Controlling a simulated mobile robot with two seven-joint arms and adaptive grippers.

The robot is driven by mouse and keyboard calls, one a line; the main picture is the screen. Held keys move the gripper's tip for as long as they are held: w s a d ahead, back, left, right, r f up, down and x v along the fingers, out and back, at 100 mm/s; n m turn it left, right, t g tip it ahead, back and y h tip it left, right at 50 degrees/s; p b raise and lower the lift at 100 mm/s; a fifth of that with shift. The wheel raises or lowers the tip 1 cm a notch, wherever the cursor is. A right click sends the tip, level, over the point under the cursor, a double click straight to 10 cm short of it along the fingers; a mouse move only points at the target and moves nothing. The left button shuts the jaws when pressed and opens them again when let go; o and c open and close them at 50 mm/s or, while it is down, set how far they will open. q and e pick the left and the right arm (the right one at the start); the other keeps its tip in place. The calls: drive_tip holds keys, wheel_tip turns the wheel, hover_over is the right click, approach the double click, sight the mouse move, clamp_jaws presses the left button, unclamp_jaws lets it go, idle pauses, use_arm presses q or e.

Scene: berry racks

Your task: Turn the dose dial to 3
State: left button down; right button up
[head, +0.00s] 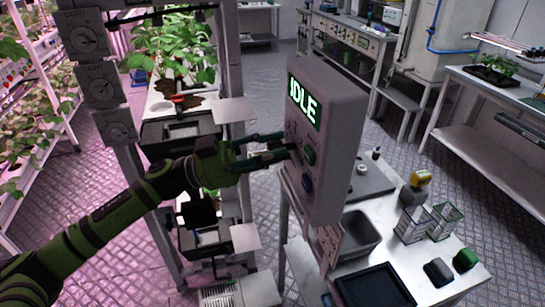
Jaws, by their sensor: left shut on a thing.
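A grey control box (338,125) stands on the right-hand bench and its lit display (303,100) reads IDLE. My left gripper (290,149) reaches in from the left to the box's front face, below the display. It is shut on the dose dial, which its fingers mostly hide. Small marks show around the dial, but I cannot read its setting. My right gripper is not in view.
A post at left carries several dials, the top one marked LIGHT (88,38). A plant rack stands behind my left arm. The bench holds a grey bin (376,241), a dark tray (402,303), clear containers (411,229) and a green-capped item (466,259).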

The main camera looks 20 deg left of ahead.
use_arm(q)
drive_tip(key=m, duration=0.1)
drive_tip(key=m+g+b, duration=0.1)
drive_tip(key=m, duration=0.1)
drive_tip(key=m+g, duration=0.1)
drive_tip(key=shift+w+a+r+m, duration=0.1)
drive_tip(key=shift+a+r+m, duration=0.05)
drive_tip(key=shift+r+m, duration=0.15)
drive_tip(key=m+y, duration=0.1)
drive_tip(key=m, duration=0.1)
drive_tip(key=m+g+b, duration=0.1)
drive_tip(key=m, duration=0.2)
drive_tip(key=shift+r+y, duration=0.1)
drive_tip(key=shift+y, duration=0.3)
drive_tip(key=m, duration=0.2)
drive_tip(key=m+y+b, duration=0.1)
drive_tip(key=m, duration=0.1)
drive_tip(key=shift+g+y, duration=0.3)
drive_tip(key=shift+g, duration=0.1)
drive_tip(key=m+y+b, duration=0.1)
drive_tip(key=m, duration=0.2)
drive_tip(key=shift+m+t+y, duration=0.3)
drive_tip(key=shift+m+y, duration=0.1)
drive_tip(key=shift+b, duration=0.3)
drive_tip(key=c, duration=1)
unclamp_jaws()
drive_tip(key=shift+o, duration=0.2)
